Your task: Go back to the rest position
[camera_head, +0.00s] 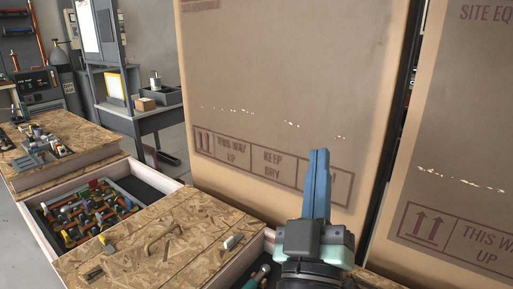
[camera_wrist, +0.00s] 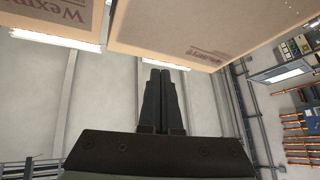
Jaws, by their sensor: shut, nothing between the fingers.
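My gripper (camera_head: 318,155) is at the lower middle right of the head view, its blue fingers pointing up in front of a large cardboard-wrapped box (camera_head: 290,80). The fingers are shut with nothing between them. In the wrist view my gripper (camera_wrist: 157,74) points up toward the wall and ceiling lights, with its fingers side by side. I cannot tell how far the fingers are from the box.
A second tall box (camera_head: 460,130) stands at the right. A grey desk (camera_head: 150,118) stands behind. Bare floor shows at the far left edge.

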